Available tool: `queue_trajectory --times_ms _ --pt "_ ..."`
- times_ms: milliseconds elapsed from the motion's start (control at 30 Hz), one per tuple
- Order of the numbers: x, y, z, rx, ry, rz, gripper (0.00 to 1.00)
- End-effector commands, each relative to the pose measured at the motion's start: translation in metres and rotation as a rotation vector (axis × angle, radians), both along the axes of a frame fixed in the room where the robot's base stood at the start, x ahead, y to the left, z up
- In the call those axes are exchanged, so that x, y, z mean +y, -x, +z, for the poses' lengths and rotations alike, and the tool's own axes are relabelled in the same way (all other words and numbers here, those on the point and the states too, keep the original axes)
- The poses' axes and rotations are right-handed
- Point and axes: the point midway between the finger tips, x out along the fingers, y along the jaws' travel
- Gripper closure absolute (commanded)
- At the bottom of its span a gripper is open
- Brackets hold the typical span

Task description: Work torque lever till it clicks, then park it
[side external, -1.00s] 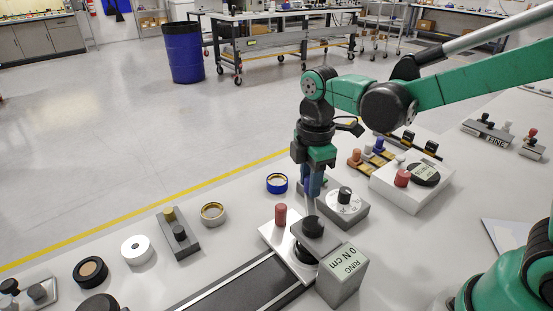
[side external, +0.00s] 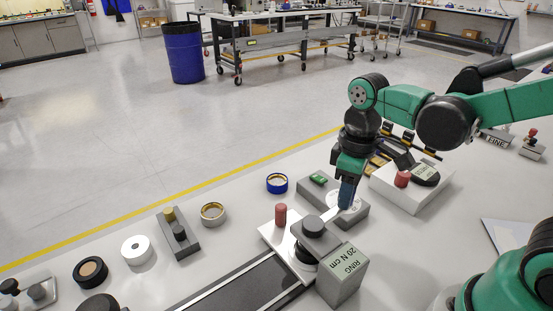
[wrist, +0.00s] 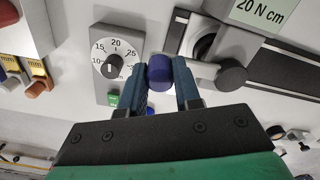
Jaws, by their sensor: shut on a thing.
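The torque lever's blue handle (wrist: 160,70) is between the two blue fingers of my gripper (wrist: 163,84) in the wrist view. Its pale shaft (wrist: 203,69) runs right to a dark grey pivot (wrist: 232,74). In the side view my gripper (side external: 346,196) is low beside the fixture, and the shaft reaches from the pivot (side external: 313,226) to the fingertips, which hide the handle. The RING display (side external: 345,262) reads 20 N cm. A grey dial box (wrist: 120,60) stands beside the handle, with numbers from 10 to 25 legible and a green light or button (wrist: 113,99), also visible in the side view (side external: 319,179).
A red peg (side external: 281,214) stands on the white plate by the pivot. Several small rings and blocks line the table's left part. A dark track (side external: 240,288) runs at the front.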

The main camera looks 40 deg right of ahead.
Motion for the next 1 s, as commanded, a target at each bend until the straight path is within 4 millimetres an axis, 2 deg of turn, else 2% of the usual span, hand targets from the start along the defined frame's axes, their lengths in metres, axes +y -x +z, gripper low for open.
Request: queue_trajectory --times_ms 300,867,900,1000 --pt "0.0 0.01 0.0 0.001 0.001 -0.137 1.0" --pt "0.001 0.013 0.0 0.004 0.001 -0.17 1.0" --pt "0.001 0.014 0.0 0.005 0.001 -0.17 0.69" --pt "0.001 0.013 0.0 0.004 0.001 -0.169 0.41"
